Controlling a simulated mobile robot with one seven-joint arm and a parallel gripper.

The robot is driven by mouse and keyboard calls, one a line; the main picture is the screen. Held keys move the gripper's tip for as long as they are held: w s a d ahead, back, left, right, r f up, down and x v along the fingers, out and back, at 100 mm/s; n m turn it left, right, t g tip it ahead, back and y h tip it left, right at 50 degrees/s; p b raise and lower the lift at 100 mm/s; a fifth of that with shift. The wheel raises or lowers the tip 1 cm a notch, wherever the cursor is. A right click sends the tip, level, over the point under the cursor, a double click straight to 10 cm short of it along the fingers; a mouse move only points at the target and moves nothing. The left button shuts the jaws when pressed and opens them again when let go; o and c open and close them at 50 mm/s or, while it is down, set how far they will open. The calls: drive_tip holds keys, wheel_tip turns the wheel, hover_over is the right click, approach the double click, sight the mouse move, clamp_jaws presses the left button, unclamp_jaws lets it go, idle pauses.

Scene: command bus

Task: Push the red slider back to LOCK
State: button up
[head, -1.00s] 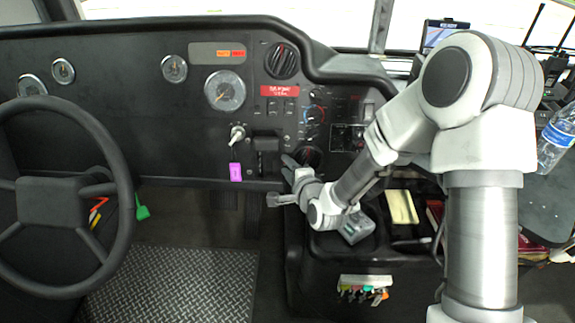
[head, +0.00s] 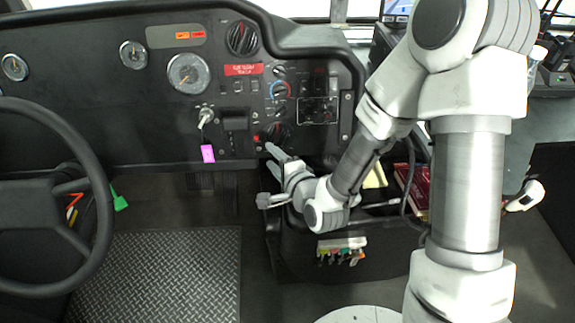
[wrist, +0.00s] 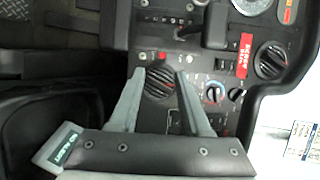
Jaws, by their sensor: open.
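A small red piece (wrist: 162,57) shows on the dash panel in the wrist view, just beyond my fingertips. It also seems to show as a small red spot in the head view (head: 256,138). It may be the red slider; it is too small to read any LOCK marking. In the head view my gripper (head: 271,155) is at the lower edge of the dash, pointing at the panel. Whether the fingertips touch the panel cannot be told.
A key with a pink tag (head: 208,153) hangs left of my gripper. A red label (head: 243,70), switches and a blue-red dial (head: 281,90) sit above. The steering wheel (head: 52,182) is at far left. Keys (head: 342,255) hang on the console below.

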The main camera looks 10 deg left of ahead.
drive_tip(key=p+v, duration=0.7)
drive_tip(key=p, duration=0.5)
drive_tip(key=shift+s+d+r+p, duration=0.2)
drive_tip(key=shift+s+d+p, duration=0.05)
drive_tip(key=shift+p, duration=0.15)
drive_tip(key=shift+r, duration=0.1)
